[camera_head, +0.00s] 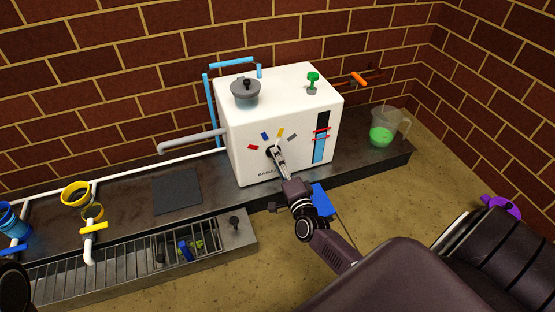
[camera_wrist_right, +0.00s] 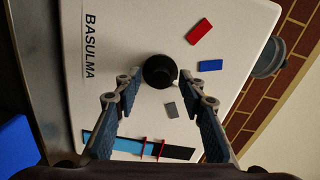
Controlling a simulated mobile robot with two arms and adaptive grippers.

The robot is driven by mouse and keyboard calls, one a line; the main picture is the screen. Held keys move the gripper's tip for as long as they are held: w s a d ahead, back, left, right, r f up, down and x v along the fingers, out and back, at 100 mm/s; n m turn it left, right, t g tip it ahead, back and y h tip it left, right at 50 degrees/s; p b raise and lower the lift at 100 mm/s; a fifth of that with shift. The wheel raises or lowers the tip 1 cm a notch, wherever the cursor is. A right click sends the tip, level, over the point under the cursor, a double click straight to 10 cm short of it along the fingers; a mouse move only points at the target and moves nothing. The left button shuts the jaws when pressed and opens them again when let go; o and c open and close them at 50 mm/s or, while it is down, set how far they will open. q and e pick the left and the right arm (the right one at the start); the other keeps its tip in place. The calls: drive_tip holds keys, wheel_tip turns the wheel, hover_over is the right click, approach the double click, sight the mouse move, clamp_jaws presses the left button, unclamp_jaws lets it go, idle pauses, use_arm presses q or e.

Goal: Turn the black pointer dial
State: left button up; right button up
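The black pointer dial (camera_head: 270,152) is on the front of a white machine (camera_head: 245,170), partly hidden by my right gripper (camera_head: 277,153) in the head view. In the right wrist view the dial (camera_wrist_right: 160,71) shows as a dark round knob. The right gripper's fingertips (camera_wrist_right: 160,78) stand apart, one on each side of the dial. I cannot tell whether they touch it. Which mark the pointer faces cannot be made out. My left gripper is not seen.
The machine stands on a dark counter (camera_head: 130,205) against a brick wall. A jug with green liquid (camera_head: 384,128) stands to the right. A blue block (camera_head: 322,200) is near my right wrist.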

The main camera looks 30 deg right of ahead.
drive_tip(key=v, duration=1.1)
drive_tip(key=shift+s, duration=0.2)
drive_tip(key=shift+f, duration=0.1)
